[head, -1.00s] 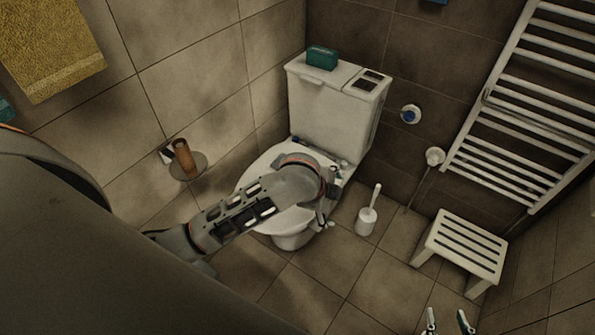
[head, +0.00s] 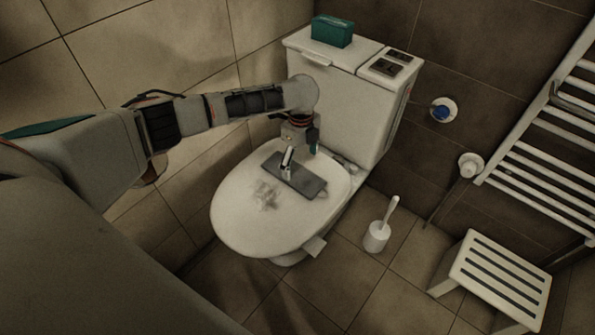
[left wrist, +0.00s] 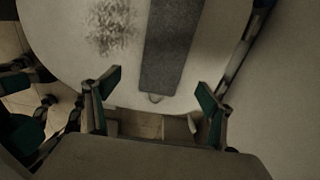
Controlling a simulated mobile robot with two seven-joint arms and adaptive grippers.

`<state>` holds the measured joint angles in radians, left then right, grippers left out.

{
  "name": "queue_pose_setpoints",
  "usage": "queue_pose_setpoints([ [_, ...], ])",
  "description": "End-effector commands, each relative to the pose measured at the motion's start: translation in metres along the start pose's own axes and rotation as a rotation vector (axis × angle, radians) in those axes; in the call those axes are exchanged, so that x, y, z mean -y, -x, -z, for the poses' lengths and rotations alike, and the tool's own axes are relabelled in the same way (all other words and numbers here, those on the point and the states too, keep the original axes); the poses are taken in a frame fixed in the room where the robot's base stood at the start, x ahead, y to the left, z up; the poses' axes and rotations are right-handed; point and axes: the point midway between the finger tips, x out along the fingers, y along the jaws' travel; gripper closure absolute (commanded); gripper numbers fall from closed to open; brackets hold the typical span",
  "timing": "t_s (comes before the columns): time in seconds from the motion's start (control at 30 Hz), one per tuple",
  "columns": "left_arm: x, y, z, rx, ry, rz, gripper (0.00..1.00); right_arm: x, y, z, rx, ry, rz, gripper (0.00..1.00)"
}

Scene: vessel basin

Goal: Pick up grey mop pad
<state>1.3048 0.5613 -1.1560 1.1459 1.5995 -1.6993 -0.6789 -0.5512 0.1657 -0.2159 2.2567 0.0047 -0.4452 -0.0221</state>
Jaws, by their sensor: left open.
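The grey mop pad (head: 309,186) lies flat on the closed white toilet lid (head: 237,221), beside a dark smudge. In the left wrist view the pad (left wrist: 172,45) is a long dark grey strip with a small loop at its near end. My left gripper (head: 288,166) is above the pad in the head view and hides part of it. In the left wrist view its fingers (left wrist: 158,93) are spread apart with nothing between them. Dark and green parts at that view's left edge look like my right gripper (left wrist: 32,100); its opening is unclear.
A teal box (head: 332,31) stands on the cistern (head: 340,85) behind the lid. A toilet brush (head: 377,236) stands on the floor to the right. A slatted white stool (head: 497,275) and a towel radiator (head: 540,140) are farther right.

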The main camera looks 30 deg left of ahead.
Motion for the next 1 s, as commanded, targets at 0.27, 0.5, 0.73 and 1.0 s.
queue_pose_setpoints([
  [0.27, 0.000, -0.029, -0.001, -0.001, 0.001, -0.006, 0.18, 0.005, -0.002, -0.001, -0.003, -0.008, 0.010, 0.60],
  [0.5, 0.003, -0.059, 0.003, -0.001, 0.000, -0.012, 0.18, 0.017, -0.007, 0.006, -0.030, -0.044, 0.029, 0.60],
  [0.73, 0.005, -0.080, 0.003, -0.001, 0.001, -0.006, 0.18, 0.023, -0.009, 0.020, -0.066, -0.073, 0.040, 0.60],
  [1.0, 0.007, -0.074, 0.003, 0.000, 0.001, 0.001, 0.39, 0.022, -0.008, 0.027, -0.077, -0.073, 0.039, 0.60],
])
